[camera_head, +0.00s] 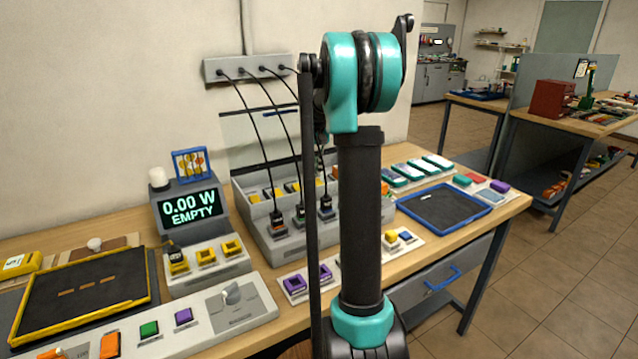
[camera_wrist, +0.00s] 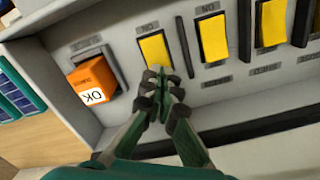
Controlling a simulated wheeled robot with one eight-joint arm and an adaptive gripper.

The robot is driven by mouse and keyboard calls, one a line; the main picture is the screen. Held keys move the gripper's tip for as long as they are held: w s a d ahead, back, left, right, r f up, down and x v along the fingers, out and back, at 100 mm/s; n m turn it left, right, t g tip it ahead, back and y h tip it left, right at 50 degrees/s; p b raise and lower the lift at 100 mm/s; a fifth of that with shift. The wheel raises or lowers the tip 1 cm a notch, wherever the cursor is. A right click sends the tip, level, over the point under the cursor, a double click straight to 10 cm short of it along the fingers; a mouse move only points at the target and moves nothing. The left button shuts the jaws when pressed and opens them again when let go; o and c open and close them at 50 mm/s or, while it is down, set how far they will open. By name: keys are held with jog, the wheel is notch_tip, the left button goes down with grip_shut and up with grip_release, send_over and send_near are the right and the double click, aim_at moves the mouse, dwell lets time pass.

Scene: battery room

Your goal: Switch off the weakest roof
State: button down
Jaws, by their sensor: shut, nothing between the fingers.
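In the wrist view, a grey panel (camera_wrist: 110,20) carries a row of yellow switches: a left one (camera_wrist: 156,50), a middle one (camera_wrist: 214,38) and a right one (camera_wrist: 271,22). Small labels stand above and below them, too blurred to read surely. My gripper (camera_wrist: 163,80) is shut and empty, its tips over the lower part of the left switch; contact cannot be told. In the head view the grey box (camera_head: 250,225) holds yellow switches (camera_head: 254,197) behind black plugs (camera_head: 277,222). My arm hides the gripper there.
An orange block marked OK (camera_wrist: 92,84) sits in a panel slot left of the switches. A meter (camera_head: 192,207) reads 0.00 W EMPTY. Black cables run up to a wall socket strip (camera_head: 235,68). A dark, blue-rimmed tray (camera_head: 488,212) lies on the right.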

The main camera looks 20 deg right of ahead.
aim_at(317, 180)
jog(key=shift+f, duration=0.85)
dwell(0.4)
jog(key=shift+r, duration=3.55)
jog(key=shift+s, duration=0.1)
